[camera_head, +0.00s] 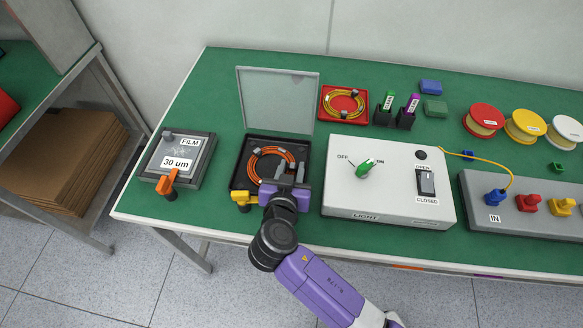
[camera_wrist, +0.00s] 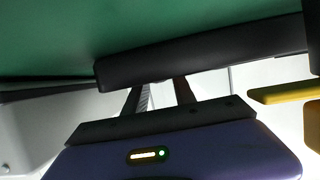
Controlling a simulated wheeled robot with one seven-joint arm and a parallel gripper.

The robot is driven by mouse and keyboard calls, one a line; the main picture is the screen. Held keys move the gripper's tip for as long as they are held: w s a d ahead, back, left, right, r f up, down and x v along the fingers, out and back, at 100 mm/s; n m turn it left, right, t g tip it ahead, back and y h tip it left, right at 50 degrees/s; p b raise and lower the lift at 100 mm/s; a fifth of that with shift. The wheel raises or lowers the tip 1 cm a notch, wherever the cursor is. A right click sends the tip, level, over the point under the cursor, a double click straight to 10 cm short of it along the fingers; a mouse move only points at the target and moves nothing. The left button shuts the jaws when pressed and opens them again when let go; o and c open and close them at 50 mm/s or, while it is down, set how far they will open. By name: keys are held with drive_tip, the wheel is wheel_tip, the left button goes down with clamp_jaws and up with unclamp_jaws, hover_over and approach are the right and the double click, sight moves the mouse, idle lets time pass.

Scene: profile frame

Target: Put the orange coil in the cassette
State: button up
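The black cassette (camera_head: 240,178) stands on the green table with its clear lid (camera_head: 277,97) raised at the back. The orange coil (camera_head: 254,163) appears inside the cassette, partly hidden by my gripper. My gripper (camera_head: 289,172) is over the cassette's front right part, its two grey fingers apart beside the coil's right side. A yellow latch (camera_head: 243,197) sits at the cassette's front, left of my gripper. In the wrist view, my fingers (camera_wrist: 163,95) show apart and pass behind a black bar that looks like the cassette's edge. The coil is not visible there.
The light box (camera_head: 390,180) with a green knob stands close right of the cassette. A film box (camera_head: 180,160) with an orange latch is at left. A red tray (camera_head: 323,112) holding a yellow coil is behind. The table's front edge runs just below my gripper.

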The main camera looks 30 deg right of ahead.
drive_tip(key=b+v, duration=0.1)
drive_tip(key=v, duration=1.1)
drive_tip(key=shift+r, duration=0.1)
idle(0.4)
